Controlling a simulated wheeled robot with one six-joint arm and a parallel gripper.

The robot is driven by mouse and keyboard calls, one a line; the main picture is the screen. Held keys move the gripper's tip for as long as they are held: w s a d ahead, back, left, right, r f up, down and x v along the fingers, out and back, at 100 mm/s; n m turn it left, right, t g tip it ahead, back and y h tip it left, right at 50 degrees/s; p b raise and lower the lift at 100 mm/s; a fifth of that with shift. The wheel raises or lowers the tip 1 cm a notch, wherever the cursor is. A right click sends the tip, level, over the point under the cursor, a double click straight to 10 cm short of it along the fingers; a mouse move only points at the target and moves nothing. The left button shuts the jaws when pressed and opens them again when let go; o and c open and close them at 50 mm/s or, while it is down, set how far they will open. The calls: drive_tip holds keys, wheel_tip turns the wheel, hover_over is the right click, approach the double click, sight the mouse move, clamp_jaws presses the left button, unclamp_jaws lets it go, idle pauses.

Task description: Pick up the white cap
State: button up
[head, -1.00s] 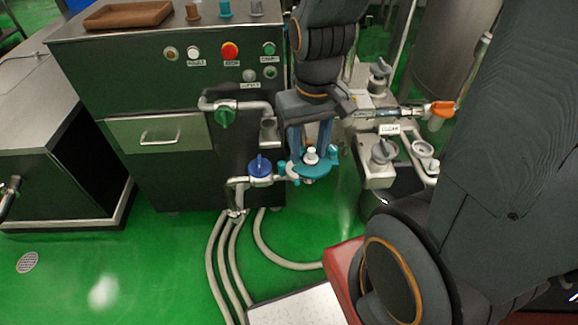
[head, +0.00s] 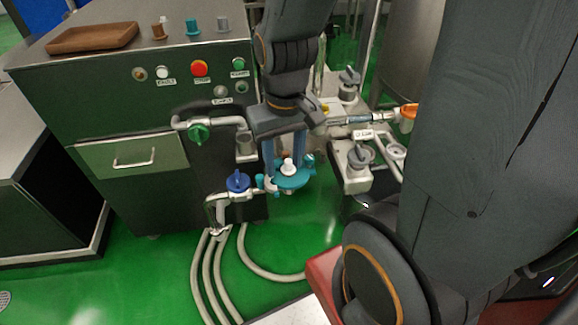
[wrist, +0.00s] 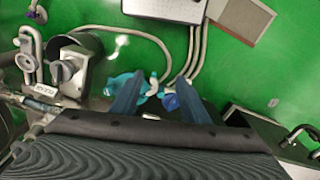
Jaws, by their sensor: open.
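The white cap (head: 288,165) is a small upright piece on top of a round teal fitting (head: 293,180) on the pipework. My gripper (head: 285,163) points down over this fitting, with its blue fingers apart on either side of the cap in the head view. In the wrist view, my gripper's (wrist: 158,80) two fingers are spread, with a small white part between them and teal parts close by. I see nothing held. Whether a finger touches the cap or the fitting cannot be told.
A blue-handled valve (head: 238,182) sits just left of the fitting, and a green-handled valve (head: 199,133) is up and left. A steel control cabinet (head: 120,100) stands behind. Grey valves (head: 359,156) stand to the right. Hoses (head: 205,275) run over the green floor.

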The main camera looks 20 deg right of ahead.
drive_tip(key=m, duration=0.1)
drive_tip(key=m+t+y+p, duration=0.2)
drive_tip(key=m+y+p, duration=0.2)
drive_tip(key=m, duration=2)
approach(290, 161)
drive_tip(key=f, duration=0.2)
drive_tip(key=shift+w+a+p+x, duration=0.15)
drive_tip(key=shift+p+x, duration=0.3)
drive_tip(key=shift+x, duration=1.3)
drive_tip(key=shift+w+a+p+x, duration=0.15)
drive_tip(key=shift+p+x, duration=0.25)
drive_tip(key=shift+x, duration=1.4)
drive_tip(key=shift+s+r, duration=0.1)
drive_tip(key=shift+r, duration=0.05)
clamp_jaws()
